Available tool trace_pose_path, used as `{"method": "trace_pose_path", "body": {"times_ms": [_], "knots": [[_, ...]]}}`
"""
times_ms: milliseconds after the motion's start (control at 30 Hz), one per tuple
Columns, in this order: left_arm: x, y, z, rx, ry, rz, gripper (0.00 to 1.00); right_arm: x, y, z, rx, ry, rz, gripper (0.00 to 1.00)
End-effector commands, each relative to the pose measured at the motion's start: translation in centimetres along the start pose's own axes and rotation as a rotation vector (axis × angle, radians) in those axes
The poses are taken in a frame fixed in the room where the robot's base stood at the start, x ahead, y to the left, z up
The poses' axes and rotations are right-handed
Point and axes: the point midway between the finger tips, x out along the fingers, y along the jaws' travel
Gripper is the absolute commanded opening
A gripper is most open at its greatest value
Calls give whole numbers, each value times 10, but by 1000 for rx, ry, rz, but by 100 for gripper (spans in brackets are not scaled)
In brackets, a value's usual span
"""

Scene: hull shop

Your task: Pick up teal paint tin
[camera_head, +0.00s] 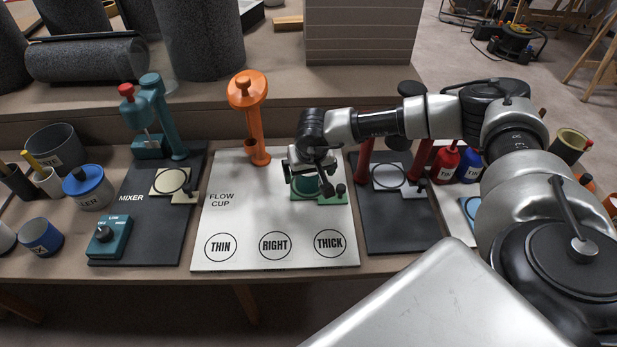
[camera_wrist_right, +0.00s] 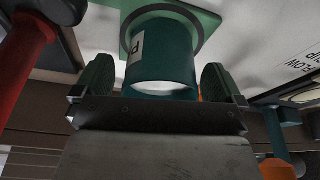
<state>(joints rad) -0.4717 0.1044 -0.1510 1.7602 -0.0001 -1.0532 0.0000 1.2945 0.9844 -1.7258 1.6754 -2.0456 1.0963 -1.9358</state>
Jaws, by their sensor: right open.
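The teal paint tin (camera_wrist_right: 165,60) stands on a green pad (camera_head: 334,197) on the white flow cup board. Its pale top and part of a white label show in the right wrist view. In the head view my right gripper covers most of the tin (camera_head: 306,187). My right gripper (camera_head: 304,174) is open and points down over the tin. In the right wrist view its two fingers (camera_wrist_right: 157,78) are on either side of the tin, with narrow gaps seeming to show. My left gripper is not in view.
An orange flow cup stand (camera_head: 256,125) is left of my right gripper. A red stand (camera_head: 365,160) is close on the right. The teal mixer (camera_head: 162,115) is further left. Red (camera_head: 444,165) and blue (camera_head: 469,166) tins stand at right. The board's front (camera_head: 250,218) is clear.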

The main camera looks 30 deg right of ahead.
Motion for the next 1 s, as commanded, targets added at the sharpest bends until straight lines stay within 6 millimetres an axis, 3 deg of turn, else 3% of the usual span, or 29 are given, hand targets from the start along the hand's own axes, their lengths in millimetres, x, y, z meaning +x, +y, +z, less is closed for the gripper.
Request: {"method": "trace_pose_path", "body": {"times_ms": [67, 467, 767, 1000], "knots": [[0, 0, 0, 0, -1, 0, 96, 0, 0, 0, 0, 0, 0, 100], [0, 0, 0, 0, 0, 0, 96, 0, 0, 0, 0, -1, 0, 40], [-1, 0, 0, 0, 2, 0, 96, -7, 0, -2, 1, 1, -1, 39], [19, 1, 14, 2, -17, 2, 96, -49, 0, -14, 1, 4, -3, 39]]}}
